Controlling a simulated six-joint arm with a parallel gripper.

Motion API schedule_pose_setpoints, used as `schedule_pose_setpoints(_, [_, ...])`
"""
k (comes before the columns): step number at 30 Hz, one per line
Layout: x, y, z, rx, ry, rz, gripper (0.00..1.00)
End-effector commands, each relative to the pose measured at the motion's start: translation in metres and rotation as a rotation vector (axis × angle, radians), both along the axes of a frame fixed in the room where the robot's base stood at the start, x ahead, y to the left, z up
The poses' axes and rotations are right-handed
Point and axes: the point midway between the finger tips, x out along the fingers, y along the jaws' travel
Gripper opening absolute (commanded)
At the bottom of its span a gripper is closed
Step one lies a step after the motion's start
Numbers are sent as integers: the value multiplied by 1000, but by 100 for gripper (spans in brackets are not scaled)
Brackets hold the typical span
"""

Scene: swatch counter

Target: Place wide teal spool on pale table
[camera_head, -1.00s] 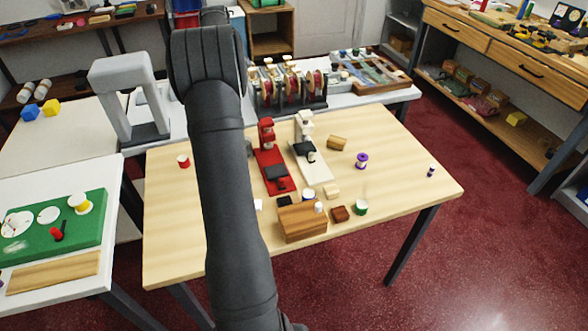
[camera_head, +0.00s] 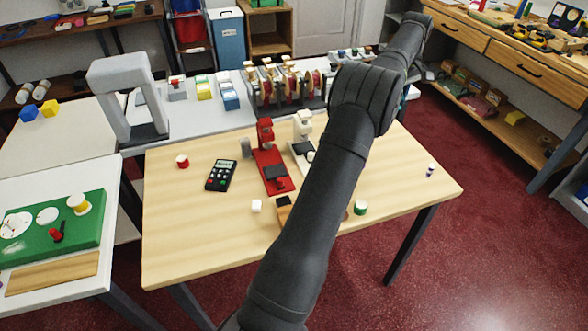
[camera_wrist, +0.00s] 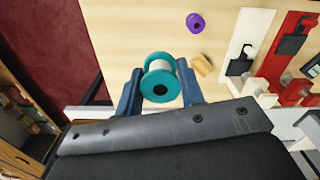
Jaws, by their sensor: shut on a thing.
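The wide teal spool (camera_wrist: 158,86), with teal flanges and a pale core, shows in the wrist view between the two blue fingers of my gripper (camera_wrist: 160,98). My gripper is shut on it. Pale wood lies behind the spool in that view; I cannot tell its height above it. The pale table (camera_head: 190,235) fills the middle of the head view. My arm crosses its right half there and hides part of its top.
A purple spool (camera_wrist: 195,22) shows in the wrist view. The table's front left is clear.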

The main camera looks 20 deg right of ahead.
Motion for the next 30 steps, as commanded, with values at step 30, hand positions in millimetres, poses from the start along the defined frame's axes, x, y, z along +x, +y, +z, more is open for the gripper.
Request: schedule_pose_setpoints(30, [-55, -53, -108, 1, 0, -91, 14])
